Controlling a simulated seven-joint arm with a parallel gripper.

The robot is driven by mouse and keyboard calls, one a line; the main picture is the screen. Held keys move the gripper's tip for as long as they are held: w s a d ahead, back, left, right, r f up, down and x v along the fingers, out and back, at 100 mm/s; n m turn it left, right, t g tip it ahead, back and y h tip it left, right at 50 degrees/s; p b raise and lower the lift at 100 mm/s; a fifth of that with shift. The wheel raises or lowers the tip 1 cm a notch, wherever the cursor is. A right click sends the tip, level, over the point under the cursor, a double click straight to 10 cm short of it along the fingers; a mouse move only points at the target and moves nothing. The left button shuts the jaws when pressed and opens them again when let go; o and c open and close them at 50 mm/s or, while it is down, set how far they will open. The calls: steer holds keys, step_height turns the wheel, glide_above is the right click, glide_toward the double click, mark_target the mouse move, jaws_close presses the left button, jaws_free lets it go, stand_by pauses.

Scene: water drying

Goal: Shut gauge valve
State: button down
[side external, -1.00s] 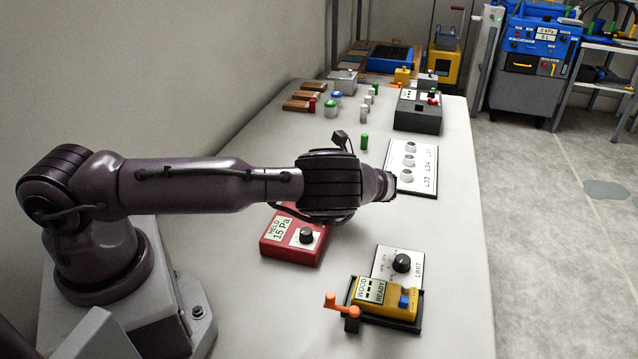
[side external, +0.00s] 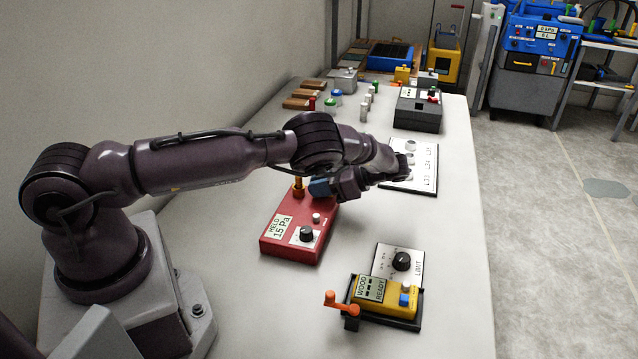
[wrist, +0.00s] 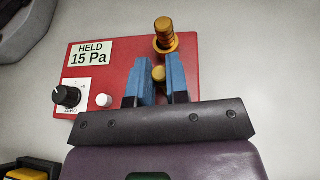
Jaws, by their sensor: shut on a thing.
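The red gauge box (side external: 300,226) lies on the white table and reads "HELD 15 Pa" in the wrist view (wrist: 92,52). A brass fitting (wrist: 165,35) stands at its far edge in the wrist view and also shows in the side view (side external: 298,188). A small brass valve knob (wrist: 158,73) sits just below that fitting in the wrist view. My gripper (wrist: 163,72) has its blue fingers on either side of this knob, shut on it. In the side view my gripper (side external: 320,188) is low over the box's far right corner, where its fingers hide the knob.
The box also carries a black ZERO dial (wrist: 66,96) and a white button (wrist: 105,101). A yellow meter (side external: 385,298) with an orange handle and a LIMIT dial panel (side external: 400,262) stand nearer the camera. A white panel with knobs (side external: 425,165) lies behind my wrist.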

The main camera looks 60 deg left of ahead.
steer(key=shift+d+n+g+h, duration=0.15)
steer(key=shift+n+g+h, duration=0.3)
steer(key=shift+n+h, duration=0.35)
steer(key=shift+d+n+g+h, duration=0.15)
steer(key=shift+n+g+h, duration=0.3)
steer(key=shift+n+h, duration=0.3)
steer(key=c, duration=1.1)
jaws_free()
steer(key=shift+r, duration=0.5)
step_height(320, 180, up, 3)
steer(key=shift+s+d+f, duration=0.1)
steer(key=shift+f, duration=0.1)
steer(key=s+d+r, duration=0.4)
steer(key=s+r, duration=0.5)
steer(key=s, duration=0.4)
steer(key=shift+d+r, duration=0.15)
steer(key=shift+r, duration=0.05)
